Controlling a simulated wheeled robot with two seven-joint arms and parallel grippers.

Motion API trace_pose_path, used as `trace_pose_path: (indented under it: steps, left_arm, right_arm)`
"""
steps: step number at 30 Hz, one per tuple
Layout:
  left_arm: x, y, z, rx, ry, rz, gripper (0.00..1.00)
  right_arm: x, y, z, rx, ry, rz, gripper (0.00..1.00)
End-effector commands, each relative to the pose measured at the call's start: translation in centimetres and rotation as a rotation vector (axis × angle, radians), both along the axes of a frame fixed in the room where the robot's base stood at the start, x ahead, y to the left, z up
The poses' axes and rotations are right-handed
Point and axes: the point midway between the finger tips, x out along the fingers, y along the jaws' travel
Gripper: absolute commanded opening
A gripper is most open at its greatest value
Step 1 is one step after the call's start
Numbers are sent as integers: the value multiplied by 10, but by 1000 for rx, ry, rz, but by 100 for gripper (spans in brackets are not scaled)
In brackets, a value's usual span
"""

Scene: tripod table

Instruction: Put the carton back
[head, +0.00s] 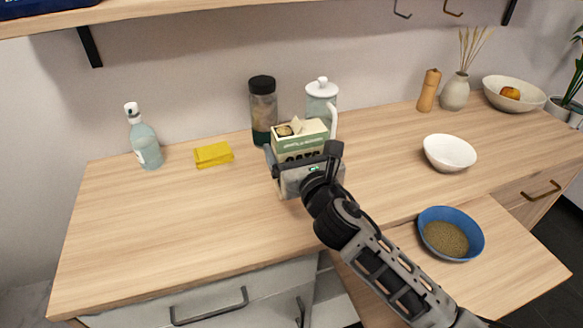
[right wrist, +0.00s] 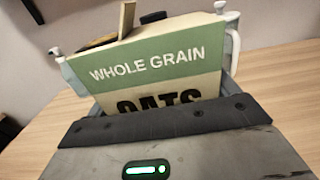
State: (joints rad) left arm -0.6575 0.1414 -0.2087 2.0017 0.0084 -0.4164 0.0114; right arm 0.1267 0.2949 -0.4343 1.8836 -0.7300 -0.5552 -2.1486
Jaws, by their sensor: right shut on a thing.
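The carton (head: 300,141) is a green and cream oats box with an open top flap, in the middle of the wooden counter in the head view. In the right wrist view the carton (right wrist: 160,65) reads "WHOLE GRAIN OATS" and fills the space beyond the gripper body. My right gripper (head: 302,160) is shut on the carton, with a finger on each side of it. The gripper hides the carton's lower part, so I cannot tell whether its base touches the counter. My left gripper is not in view.
A dark-lidded jar (head: 263,108) and a white-lidded glass pot (head: 322,102) stand close behind the carton. A blue bowl of grain (head: 450,234) and a white bowl (head: 449,153) are to the right. The counter's front left is clear.

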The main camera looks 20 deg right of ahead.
Motion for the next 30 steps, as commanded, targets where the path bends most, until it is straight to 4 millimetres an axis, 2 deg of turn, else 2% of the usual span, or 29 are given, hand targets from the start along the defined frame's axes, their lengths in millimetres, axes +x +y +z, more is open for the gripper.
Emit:
trace_pose_path:
  steps: [7, 12, 26, 27, 30]
  left_arm:
    - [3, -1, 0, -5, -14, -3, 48]
    - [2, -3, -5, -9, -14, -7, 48]
    - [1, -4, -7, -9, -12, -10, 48]
    - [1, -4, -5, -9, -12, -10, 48]
    - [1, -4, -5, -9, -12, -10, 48]
  right_arm:
    - [15, 6, -19, 3, -2, -1, 55]
    - [14, 6, -44, 3, 0, 0, 55]
    - [14, 6, -52, 0, -3, 1, 55]
    - [14, 5, -51, 0, 0, 0, 97]
    - [14, 5, -51, 0, 0, 0, 100]
